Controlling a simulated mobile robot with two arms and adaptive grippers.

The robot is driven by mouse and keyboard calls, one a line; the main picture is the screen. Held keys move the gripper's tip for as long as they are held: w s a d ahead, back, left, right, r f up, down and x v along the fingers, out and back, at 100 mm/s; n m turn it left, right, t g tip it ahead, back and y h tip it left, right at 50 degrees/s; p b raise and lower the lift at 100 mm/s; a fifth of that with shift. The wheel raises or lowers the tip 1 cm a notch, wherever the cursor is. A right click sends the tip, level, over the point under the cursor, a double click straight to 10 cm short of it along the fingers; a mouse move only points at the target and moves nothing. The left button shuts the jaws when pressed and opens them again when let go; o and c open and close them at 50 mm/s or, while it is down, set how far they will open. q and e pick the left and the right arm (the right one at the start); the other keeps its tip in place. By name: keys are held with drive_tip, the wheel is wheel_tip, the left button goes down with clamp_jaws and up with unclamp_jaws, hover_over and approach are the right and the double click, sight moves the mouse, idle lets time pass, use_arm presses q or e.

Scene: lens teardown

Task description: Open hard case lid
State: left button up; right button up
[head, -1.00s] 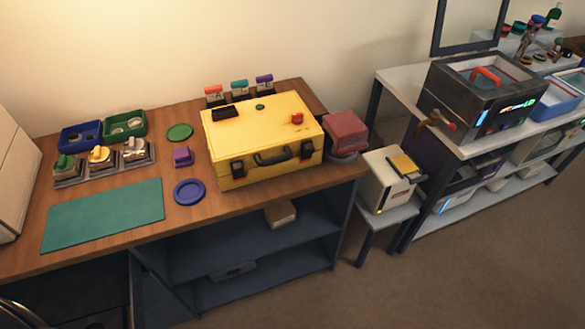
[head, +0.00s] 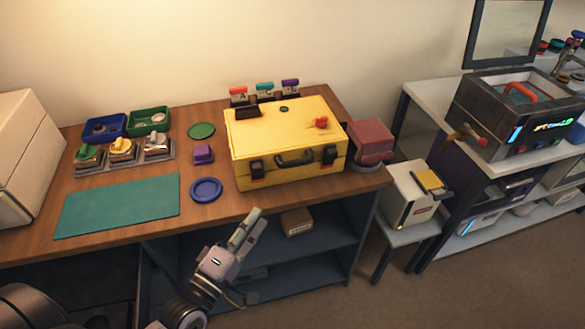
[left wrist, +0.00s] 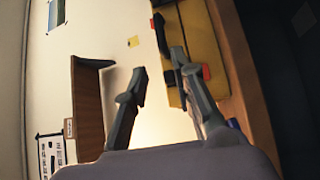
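The yellow hard case (head: 275,130) sits on the wooden workbench with its lid (head: 272,115) shut. Its front has a dark handle (head: 294,159) between two black latches, the left latch (head: 256,168) and the right latch (head: 330,155), with red parts on them. I cannot tell whether the latches are undone. My left gripper (head: 250,224) is raised in front of the bench edge, below and left of the case, not touching it. In the left wrist view its fingers (left wrist: 159,65) are apart and empty, with part of the yellow case (left wrist: 206,48) beyond them. My right gripper is out of view.
A blue round dish (head: 206,189), a purple block (head: 203,153) and a green mat (head: 118,206) lie left of the case. Tagged stands (head: 264,91) are behind it. A red box (head: 372,139) stands close on its right. An open shelf (head: 310,245) is under the bench.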

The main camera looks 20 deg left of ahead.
sight(292, 166)
use_arm(q)
drive_tip(key=shift+p+x, duration=1.55)
drive_tip(key=shift+x, duration=7.1)
drive_tip(key=shift+d, duration=0.1)
clamp_jaws()
